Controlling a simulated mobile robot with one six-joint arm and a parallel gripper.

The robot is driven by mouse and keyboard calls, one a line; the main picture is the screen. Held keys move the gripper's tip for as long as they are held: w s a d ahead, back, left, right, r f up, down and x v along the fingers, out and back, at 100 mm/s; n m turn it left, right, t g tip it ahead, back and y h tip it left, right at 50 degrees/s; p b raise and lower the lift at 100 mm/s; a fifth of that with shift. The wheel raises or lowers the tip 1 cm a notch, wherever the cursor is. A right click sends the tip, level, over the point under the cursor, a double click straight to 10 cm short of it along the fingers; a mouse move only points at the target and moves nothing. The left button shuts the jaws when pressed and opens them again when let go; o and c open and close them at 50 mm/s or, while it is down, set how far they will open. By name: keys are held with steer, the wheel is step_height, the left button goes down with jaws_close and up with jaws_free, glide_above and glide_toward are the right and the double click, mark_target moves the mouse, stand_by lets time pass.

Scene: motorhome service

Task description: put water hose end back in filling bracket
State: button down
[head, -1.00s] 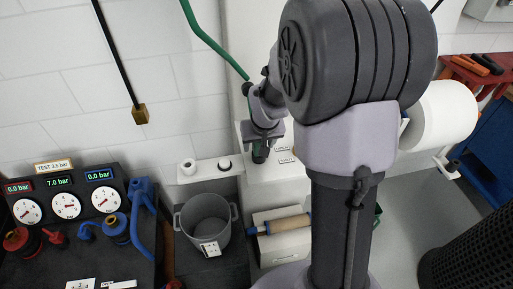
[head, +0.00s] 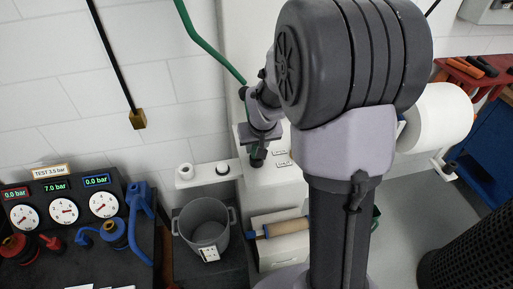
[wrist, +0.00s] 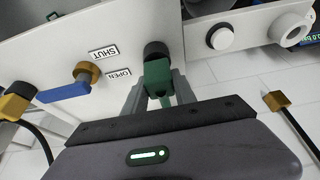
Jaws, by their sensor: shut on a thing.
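My gripper (wrist: 158,92) is shut on the water hose end (wrist: 157,74), a green fitting with a black tip, seen between the two fingers in the wrist view. In the head view my gripper (head: 258,145) is beside the white cabinet, and the green hose (head: 208,45) runs up and left from it. A white shelf-like bracket (head: 203,178) is on the wall to its left, with a white ring and a black-rimmed round fitting. It also shows at the upper right of the wrist view (wrist: 258,22). The hose end is apart from it. I cannot tell for sure which fitting is the filling bracket.
A blue-handled valve (wrist: 70,90) with SHUT and OPEN labels is on the white panel. A grey pot (head: 205,222) stands below the bracket. A gauge board (head: 70,210) is at left, a paper roll (head: 440,117) at right. A black hose with brass end (head: 137,118) hangs left.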

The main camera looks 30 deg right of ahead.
step_height(320, 180, up, 3)
steer(key=shift+s+a+p, duration=0.1)
steer(key=shift+p, duration=0.3)
steer(key=s+a+r, duration=0.1)
steer(key=s+a, duration=0.9)
steer(key=s, duration=0.2)
steer(key=shift+r, duration=0.3)
